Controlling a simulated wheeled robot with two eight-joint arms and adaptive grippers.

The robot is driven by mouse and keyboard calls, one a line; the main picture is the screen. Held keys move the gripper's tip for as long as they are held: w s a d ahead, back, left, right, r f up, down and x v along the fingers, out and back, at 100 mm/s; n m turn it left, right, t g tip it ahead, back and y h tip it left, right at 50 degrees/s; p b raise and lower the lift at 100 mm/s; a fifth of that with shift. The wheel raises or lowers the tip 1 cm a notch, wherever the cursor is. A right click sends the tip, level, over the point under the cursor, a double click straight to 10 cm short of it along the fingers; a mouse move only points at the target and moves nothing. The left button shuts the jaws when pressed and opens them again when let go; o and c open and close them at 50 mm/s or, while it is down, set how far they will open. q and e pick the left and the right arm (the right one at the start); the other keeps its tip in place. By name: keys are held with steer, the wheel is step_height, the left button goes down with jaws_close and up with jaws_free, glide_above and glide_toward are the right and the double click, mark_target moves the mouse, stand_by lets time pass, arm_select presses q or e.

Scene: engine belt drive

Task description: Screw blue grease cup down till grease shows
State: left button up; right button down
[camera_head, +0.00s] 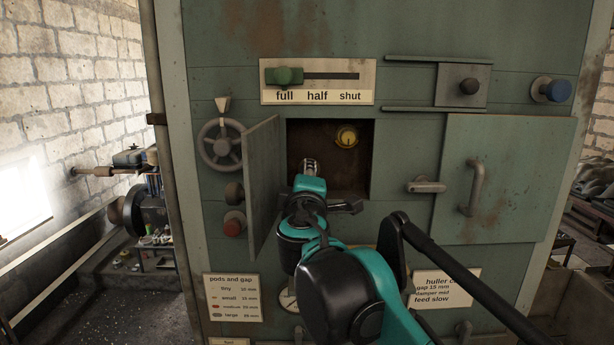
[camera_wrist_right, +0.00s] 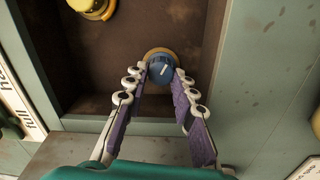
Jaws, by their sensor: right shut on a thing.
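The blue grease cup (camera_wrist_right: 160,73) sits at the back of an open recess, with a white mark on its face and a brass-coloured rim behind it. My right gripper (camera_wrist_right: 162,72) is shut on the blue cup, one fingertip on each side. In the head view my right gripper (camera_head: 309,165) reaches into the left part of the recess and hides the blue cup. No grease can be made out at the cup. My left gripper is not in view.
A yellow cup (camera_head: 346,136) sits in the same recess, up and right of my gripper. The open door (camera_head: 262,185) stands out close to the left of my right arm. A green slider (camera_head: 284,76) sits at "full" above.

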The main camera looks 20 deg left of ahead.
steer(key=m, duration=1.2)
steer(key=shift+d+r+m+p, duration=0.1)
steer(key=shift+r+m+p, duration=0.05)
steer(key=shift+m+p, duration=0.25)
stand_by(0.3)
steer(key=c, duration=1.2)
jaws_free()
steer(key=shift+w, duration=0.1)
